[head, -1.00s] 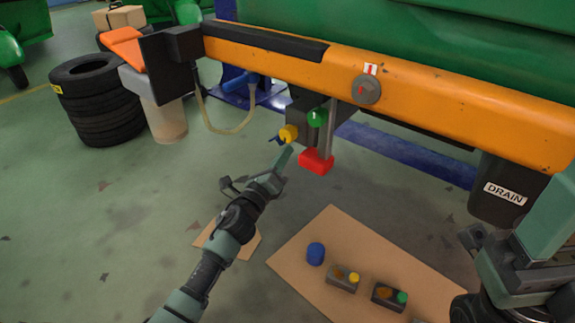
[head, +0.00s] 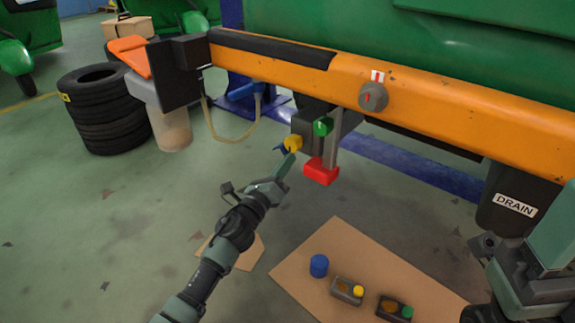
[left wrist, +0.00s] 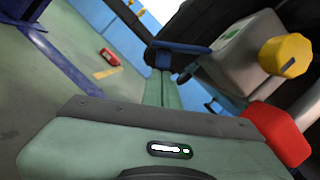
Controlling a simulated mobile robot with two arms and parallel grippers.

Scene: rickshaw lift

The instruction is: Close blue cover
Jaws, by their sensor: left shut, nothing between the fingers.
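A small blue piece (head: 280,148), which looks like the blue cover, sticks out left of a yellow knob (head: 293,143) on a dark box under the orange beam. In the left wrist view a blue bar (left wrist: 181,48) lies across just beyond the fingertips, beside the yellow knob (left wrist: 286,55). My left gripper (head: 291,158) is shut and empty, its tips just below the yellow knob; it also shows in the left wrist view (left wrist: 163,76). I cannot tell whether it touches the blue piece. My right gripper (head: 505,287) shows partly at the right edge; its fingers are unclear.
A green knob (head: 322,127) and a red block (head: 321,171) are close right of my left gripper. The orange beam (head: 450,105) runs above. A hose (head: 234,134) hangs at left. A cardboard sheet (head: 338,238) with a blue cap (head: 319,265) lies on the floor.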

